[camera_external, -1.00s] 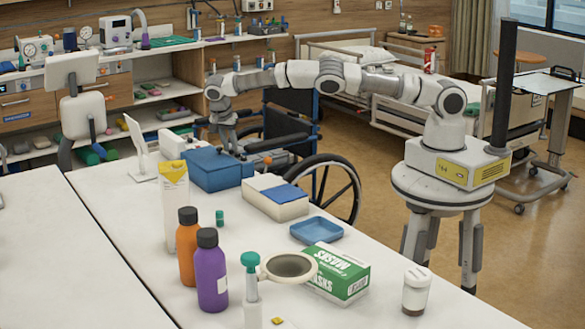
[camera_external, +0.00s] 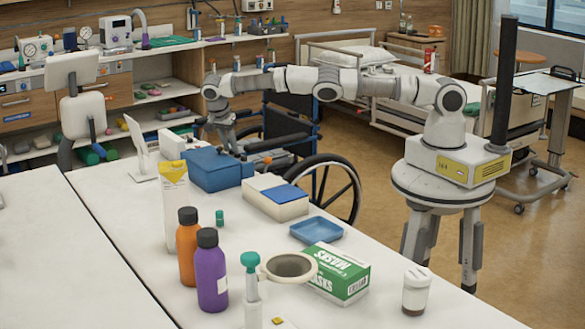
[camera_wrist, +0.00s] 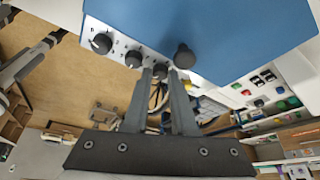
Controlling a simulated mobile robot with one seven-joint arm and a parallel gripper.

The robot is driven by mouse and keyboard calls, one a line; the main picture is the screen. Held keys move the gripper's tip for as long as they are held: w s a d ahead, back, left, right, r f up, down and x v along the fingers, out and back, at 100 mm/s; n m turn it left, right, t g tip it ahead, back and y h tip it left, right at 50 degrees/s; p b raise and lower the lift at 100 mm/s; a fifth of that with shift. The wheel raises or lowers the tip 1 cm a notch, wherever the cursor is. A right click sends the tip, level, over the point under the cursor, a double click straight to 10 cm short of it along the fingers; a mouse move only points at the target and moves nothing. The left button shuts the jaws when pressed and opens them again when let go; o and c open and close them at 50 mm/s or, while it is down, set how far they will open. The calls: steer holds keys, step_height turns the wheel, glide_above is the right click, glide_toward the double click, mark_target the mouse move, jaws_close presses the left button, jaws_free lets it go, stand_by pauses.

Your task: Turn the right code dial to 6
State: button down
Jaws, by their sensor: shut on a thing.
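The blue lock box (camera_external: 217,171) stands at the far edge of the white table in the external view. In the wrist view its blue top (camera_wrist: 190,25) fills the upper part, with a pale front panel holding a row of dark dials. Two dials, one at the end (camera_wrist: 101,43) and one in the middle (camera_wrist: 133,58), are free. My gripper (camera_wrist: 160,73) has its fingers around the third dial (camera_wrist: 160,70), shut on it. A larger black knob (camera_wrist: 184,57) sits beside it. The number the held dial points to cannot be read.
A white box with a blue lid (camera_external: 276,197) stands close to the right of the blue box. A white stand (camera_external: 142,160) is to its left. A wheelchair (camera_external: 335,187) is behind the table. Bottles (camera_external: 211,275) and a mask box (camera_external: 338,275) stand nearer the camera.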

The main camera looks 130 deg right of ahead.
mark_target(231, 150)
steer(key=c, duration=1)
jaws_free()
steer(key=shift+a+f, duration=0.1)
steer(key=shift+r, duration=2.25)
steer(key=shift+s+f+b, duration=0.1)
steer(key=shift+s+b, duration=0.2)
steer(key=shift+s+d+r+b, duration=0.15)
steer(key=shift+s+r+b, duration=0.1)
steer(key=shift+s+b, duration=0.15)
steer(key=shift+s+d+r+b, duration=0.2)
steer(key=shift+s+b, duration=0.1)
steer(key=shift+s, duration=0.15)
steer(key=s+d+r, duration=0.2)
steer(key=s+r, duration=0.4)
steer(key=s, duration=0.3)
steer(key=shift+b, duration=0.45)
steer(key=shift+d+f, duration=0.1)
